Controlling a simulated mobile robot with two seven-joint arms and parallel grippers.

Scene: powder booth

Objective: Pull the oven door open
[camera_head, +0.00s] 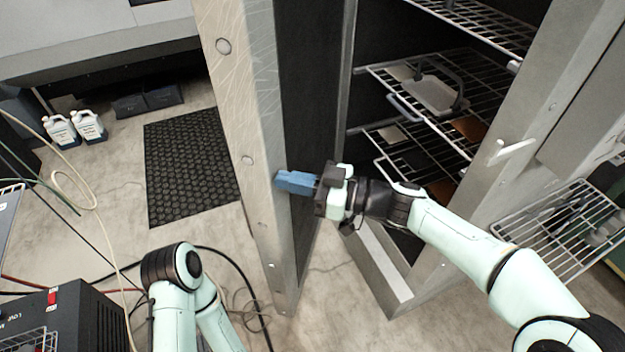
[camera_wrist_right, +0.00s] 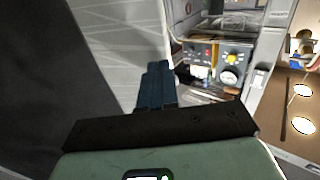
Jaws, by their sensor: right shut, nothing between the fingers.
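The oven door (camera_head: 255,130) stands ajar, its scratched metal edge facing me and its dark inner face turned toward the oven opening. The oven (camera_head: 400,290) is open to its right, with wire racks inside. My right gripper (camera_head: 297,181) has blue fingers, shut and empty, at the door's inner side near the metal edge. I cannot tell whether the fingertips touch it. In the right wrist view the shut fingers (camera_wrist_right: 157,85) point ahead, with a grey surface to their left. My left arm shows at the lower left, but its gripper is not in view.
Wire racks (camera_head: 480,95) hold trays and parts inside the oven. A wire shelf (camera_head: 560,230) juts out at the right. A black mat (camera_head: 190,165) and white jugs (camera_head: 75,128) are on the floor left of the door. Cables and a black box (camera_head: 70,315) lie lower left.

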